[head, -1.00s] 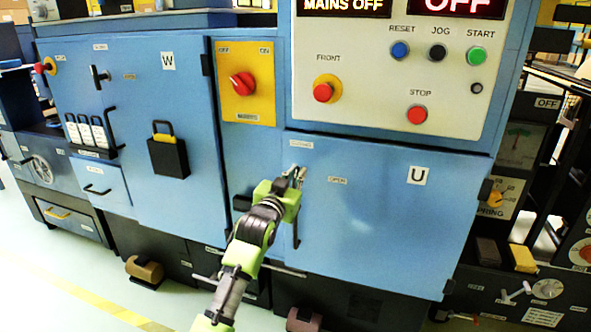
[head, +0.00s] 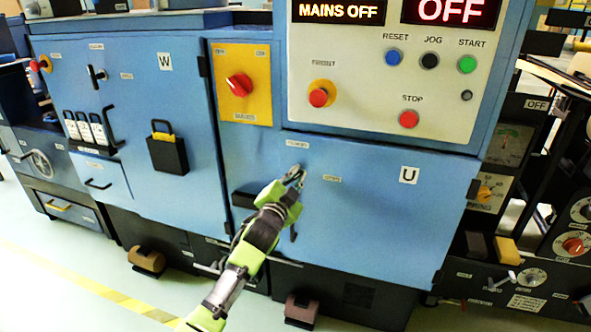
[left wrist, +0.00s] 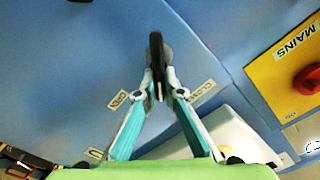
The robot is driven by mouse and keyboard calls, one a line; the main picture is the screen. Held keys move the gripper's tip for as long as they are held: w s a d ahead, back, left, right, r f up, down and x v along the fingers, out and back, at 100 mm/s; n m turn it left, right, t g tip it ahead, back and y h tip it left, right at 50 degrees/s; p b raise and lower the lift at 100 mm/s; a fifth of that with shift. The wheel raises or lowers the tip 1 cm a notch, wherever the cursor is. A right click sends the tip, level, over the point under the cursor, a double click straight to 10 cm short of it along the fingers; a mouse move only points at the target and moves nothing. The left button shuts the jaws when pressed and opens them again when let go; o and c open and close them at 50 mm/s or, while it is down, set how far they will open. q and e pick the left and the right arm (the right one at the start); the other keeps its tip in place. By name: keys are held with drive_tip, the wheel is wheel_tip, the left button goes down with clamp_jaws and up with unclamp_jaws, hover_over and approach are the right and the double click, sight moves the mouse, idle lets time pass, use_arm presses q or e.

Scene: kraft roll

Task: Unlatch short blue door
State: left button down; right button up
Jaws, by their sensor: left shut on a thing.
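The short blue door (head: 375,225) is the low panel marked U in the head view, and it sits flush and closed. My left gripper (head: 295,176) is at the door's upper left. In the left wrist view its two fingers (left wrist: 159,92) are shut on the dark latch handle (left wrist: 156,52). The handle lies between an OPEN label (left wrist: 121,100) and a CLOSED label (left wrist: 202,92). In the head view the latch is mostly hidden by the gripper. A dark pull handle hangs below, largely behind my left arm. My right gripper is not in view.
A control panel (head: 350,65) with buttons is above the door. A yellow plate with a red MAINS switch (head: 239,85) is at upper left. The taller door W (head: 140,185) with a black lock box (head: 168,154) is further left.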

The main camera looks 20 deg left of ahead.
use_arm(q)
drive_tip(key=m, duration=0.2)
drive_tip(key=m+p, duration=0.1)
drive_tip(key=shift+d+f+m, duration=0.2)
drive_tip(key=shift+d+m, duration=0.05)
drive_tip(key=shift+m, duration=0.15)
drive_tip(key=shift+f+m, duration=0.1)
drive_tip(key=shift+m, duration=0.4)
drive_tip(key=shift+d+f+m+p, duration=0.15)
drive_tip(key=shift+m+p, duration=0.15)
drive_tip(key=shift+m, duration=0.5)
drive_tip(key=m, duration=0.2)
drive_tip(key=shift+f+m, duration=0.3)
drive_tip(key=shift+m, duration=0.1)
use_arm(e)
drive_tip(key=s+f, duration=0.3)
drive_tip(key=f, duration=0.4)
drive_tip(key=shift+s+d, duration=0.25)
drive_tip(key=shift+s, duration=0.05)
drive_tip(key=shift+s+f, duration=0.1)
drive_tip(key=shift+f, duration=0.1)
use_arm(q)
drive_tip(key=c, duration=2.1)
unclamp_jaws()
drive_tip(key=shift+f, duration=0.1)
drive_tip(key=shift+c, duration=0.2)
